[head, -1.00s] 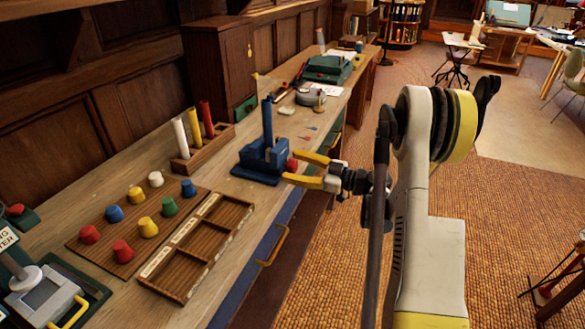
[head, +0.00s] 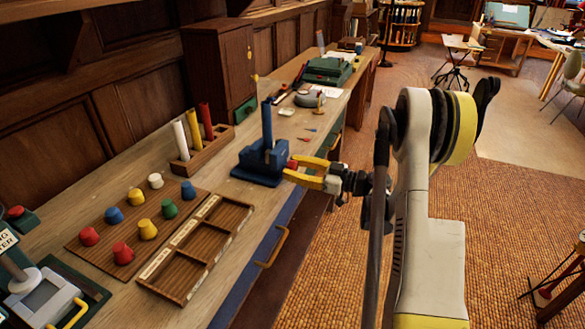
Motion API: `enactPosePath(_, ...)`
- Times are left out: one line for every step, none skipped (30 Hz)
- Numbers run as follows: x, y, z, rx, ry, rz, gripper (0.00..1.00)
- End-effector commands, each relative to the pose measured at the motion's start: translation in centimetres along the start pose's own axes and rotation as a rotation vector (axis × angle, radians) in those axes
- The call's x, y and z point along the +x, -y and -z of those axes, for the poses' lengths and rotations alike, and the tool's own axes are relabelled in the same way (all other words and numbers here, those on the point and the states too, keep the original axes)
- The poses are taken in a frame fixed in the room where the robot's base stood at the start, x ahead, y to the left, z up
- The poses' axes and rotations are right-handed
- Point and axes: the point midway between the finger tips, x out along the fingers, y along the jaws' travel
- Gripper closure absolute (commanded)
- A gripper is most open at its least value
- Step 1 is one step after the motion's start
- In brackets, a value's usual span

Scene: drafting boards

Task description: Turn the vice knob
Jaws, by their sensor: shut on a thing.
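The blue vice (head: 262,164) stands on the workbench near its front edge, with a blue upright piece (head: 267,122) rising from it. Its red knob (head: 292,164) sticks out on the right side, towards my arm. My gripper (head: 297,169) has yellow fingers and reaches in from the right. The fingers are shut on the red knob, one above and one below, and partly hide it.
A wooden rack with white, yellow and red rolls (head: 205,120) stands left of the vice. A board of coloured knobs (head: 121,224) and a wooden compartment tray (head: 194,250) lie nearer. A dark green case (head: 327,70) sits farther back.

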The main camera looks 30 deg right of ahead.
Motion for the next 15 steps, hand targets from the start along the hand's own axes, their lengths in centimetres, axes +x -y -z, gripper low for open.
enactPosePath(0.04,-0.01,0.02,0.036,-0.001,0.0,0.9)
enactPosePath(0.04,-0.02,0.02,0.06,-0.001,0.0,0.9)
enactPosePath(0.05,-0.02,0.02,0.095,-0.001,0.0,0.9)
enactPosePath(0.05,-0.02,0.01,0.122,-0.001,0.0,0.9)
enactPosePath(0.04,-0.03,0.01,0.15,-0.001,0.0,0.9)
enactPosePath(0.05,-0.04,0.01,0.188,-0.001,0.0,0.9)
enactPosePath(0.05,-0.04,0.01,0.217,-0.001,0.0,0.9)
enactPosePath(0.05,-0.05,0.01,0.246,-0.001,0.0,0.9)
enactPosePath(0.05,-0.05,0.01,0.284,-0.001,0.0,0.9)
enactPosePath(0.05,-0.06,0.01,0.312,-0.001,0.001,0.9)
enactPosePath(0.05,-0.06,0.01,0.341,-0.001,0.001,0.9)
enactPosePath(0.05,-0.07,0.0,0.38,-0.001,0.001,0.9)
enactPosePath(0.05,-0.07,0.0,0.408,0.0,0.001,0.9)
enactPosePath(0.05,-0.07,0.0,0.436,0.0,0.001,0.9)
enactPosePath(0.05,-0.08,0.0,0.475,0.0,0.001,0.9)
